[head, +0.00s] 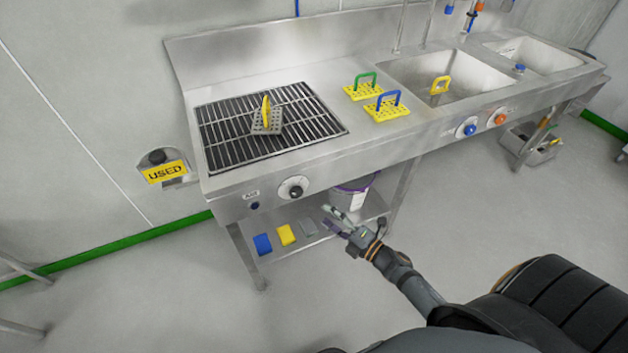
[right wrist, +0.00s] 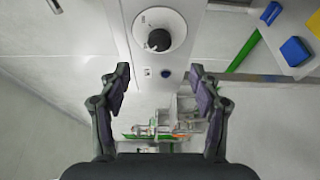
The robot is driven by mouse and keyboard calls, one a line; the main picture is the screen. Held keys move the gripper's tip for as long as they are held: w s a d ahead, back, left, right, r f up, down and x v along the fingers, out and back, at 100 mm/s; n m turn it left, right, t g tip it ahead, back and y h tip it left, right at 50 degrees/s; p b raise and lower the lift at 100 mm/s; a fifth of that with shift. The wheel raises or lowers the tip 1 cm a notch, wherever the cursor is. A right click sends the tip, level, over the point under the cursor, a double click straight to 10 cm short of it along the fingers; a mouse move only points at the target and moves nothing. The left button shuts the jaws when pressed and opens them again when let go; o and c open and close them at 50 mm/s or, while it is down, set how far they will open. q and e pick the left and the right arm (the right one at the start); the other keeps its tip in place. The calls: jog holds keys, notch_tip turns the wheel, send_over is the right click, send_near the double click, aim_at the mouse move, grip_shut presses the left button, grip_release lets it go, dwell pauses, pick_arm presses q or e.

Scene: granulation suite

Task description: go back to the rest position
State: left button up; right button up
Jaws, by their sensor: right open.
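My right gripper (head: 338,219) is open and empty in the head view. It is in front of the steel sink bench (head: 420,150), below the level of its front edge. In the right wrist view its two fingers (right wrist: 159,82) are spread with nothing between them. Beyond them are a dial (right wrist: 159,38) and a small blue button (right wrist: 166,73) on the bench's front panel. My left gripper is not in view.
A black grate (head: 220,140) bears a grey perforated piece with a yellow handle (head: 266,114). Yellow perforated pieces with green (head: 362,92) and blue (head: 386,112) handles stand beside the sink. A bucket (head: 352,196) and several blocks (head: 286,234) are on the lower shelf. Floor in front is clear.

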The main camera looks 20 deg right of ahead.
jog(key=s+d+f+m+g+h, duration=0.25)
jog(key=s+f+m, duration=0.2)
jog(key=f, duration=0.35)
jog(key=s+d+f+m+g+h, duration=0.25)
jog(key=f+m, duration=0.25)
jog(key=f, duration=0.4)
jog(key=s+d+f+m+g+h, duration=0.1)
jog(key=s+d+f+m+h, duration=0.25)
jog(key=f, duration=0.45)
jog(key=s+a+f+m+g, duration=0.1)
jog(key=s+f+m+g, duration=0.2)
jog(key=s, duration=0.5)
jog(key=s+a+f+m+g+p, duration=0.1)
jog(key=s+f+m+g, duration=0.2)
jog(key=s+f, duration=0.3)
jog(key=s+a+f+m+g, duration=0.1)
jog(key=s+f+m+g, duration=0.2)
jog(key=s, duration=0.9)
notch_tip(320, 180, down, 2)
jog(key=shift+a+f+m, duration=0.1)
jog(key=shift+a+m, duration=0.05)
jog(key=shift+m, duration=0.25)
